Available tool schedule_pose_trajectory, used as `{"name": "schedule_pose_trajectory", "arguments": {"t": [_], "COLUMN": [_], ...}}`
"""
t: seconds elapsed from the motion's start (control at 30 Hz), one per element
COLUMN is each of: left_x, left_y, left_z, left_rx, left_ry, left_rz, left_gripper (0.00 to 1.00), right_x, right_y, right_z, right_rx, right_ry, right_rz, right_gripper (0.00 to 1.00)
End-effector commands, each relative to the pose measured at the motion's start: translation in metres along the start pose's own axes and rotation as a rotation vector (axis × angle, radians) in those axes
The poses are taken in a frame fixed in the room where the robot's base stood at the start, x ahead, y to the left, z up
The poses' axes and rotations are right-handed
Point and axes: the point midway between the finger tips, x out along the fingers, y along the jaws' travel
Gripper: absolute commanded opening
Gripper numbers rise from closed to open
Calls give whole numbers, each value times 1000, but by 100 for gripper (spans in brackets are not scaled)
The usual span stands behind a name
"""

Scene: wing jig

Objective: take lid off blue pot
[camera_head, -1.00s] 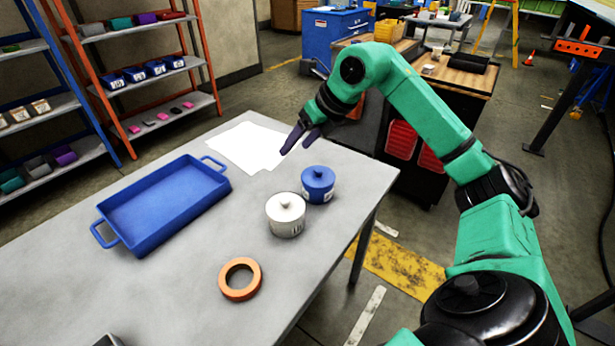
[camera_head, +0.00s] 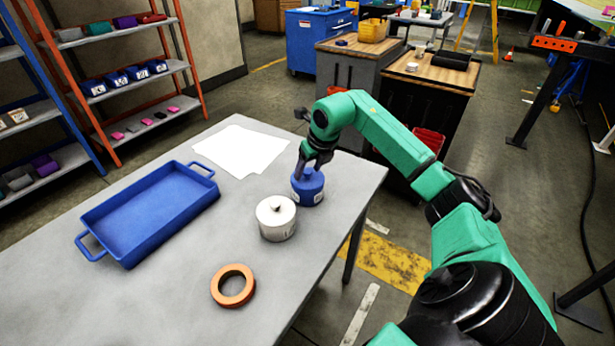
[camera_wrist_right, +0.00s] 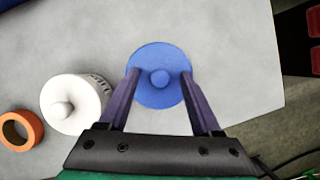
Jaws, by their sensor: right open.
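The blue pot (camera_head: 308,194) stands upright on the grey table with its round blue lid (camera_wrist_right: 148,65) on. The lid's small knob (camera_wrist_right: 160,78) shows in the right wrist view, between my finger tips. My right gripper (camera_head: 309,165) is open and points down over the pot. In the right wrist view my right gripper (camera_wrist_right: 160,77) has one finger on each side of the knob, with gaps between. In the head view the gripper hides part of the lid and the knob. My left gripper is not in view.
A white lidded pot (camera_head: 276,222) stands close beside the blue pot. An orange ring (camera_head: 233,286), a blue tray (camera_head: 97,251) and white paper sheets (camera_head: 240,150) lie on the table (camera_head: 150,300). The table's right edge is near the blue pot.

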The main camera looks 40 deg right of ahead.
Motion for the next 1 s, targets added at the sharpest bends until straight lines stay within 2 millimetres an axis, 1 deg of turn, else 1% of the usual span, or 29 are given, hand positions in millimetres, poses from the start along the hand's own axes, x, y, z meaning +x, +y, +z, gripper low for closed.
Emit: {"name": "schedule_pose_trajectory", "arguments": {"t": [0.13, 0.17, 0.2, 0.27, 0.3, 0.33, 0.67, 0.77, 0.87, 0.97, 1.0], "left_x": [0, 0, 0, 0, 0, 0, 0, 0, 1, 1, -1], "left_y": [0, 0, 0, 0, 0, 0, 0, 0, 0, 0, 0], "left_z": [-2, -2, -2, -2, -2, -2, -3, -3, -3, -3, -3], "left_rx": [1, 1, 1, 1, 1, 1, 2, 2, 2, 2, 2], "left_ry": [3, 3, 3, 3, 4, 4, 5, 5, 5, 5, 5], "left_rz": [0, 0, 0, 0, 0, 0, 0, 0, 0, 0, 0], "left_gripper": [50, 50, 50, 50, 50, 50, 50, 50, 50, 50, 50], "right_x": [0, 0, 0, 0, 0, 0, -1, -4, -13, -34, -46], "right_y": [0, 0, 0, 0, 0, 0, 0, 0, 0, -1, -1], "right_z": [0, 0, 0, 0, 0, 0, 0, 2, 6, 15, 21], "right_rx": [0, 0, 0, 0, -1, -1, -1, -1, -1, 0, 0], "right_ry": [-1, -1, -1, -1, -1, -1, -1, -2, -5, -8, -10], "right_rz": [-1, -1, -1, -1, 0, 0, 0, 0, -1, -2, -1], "right_gripper": [66, 58, 43, 20, 4, 0, 0, 0, 0, 0, 0]}}
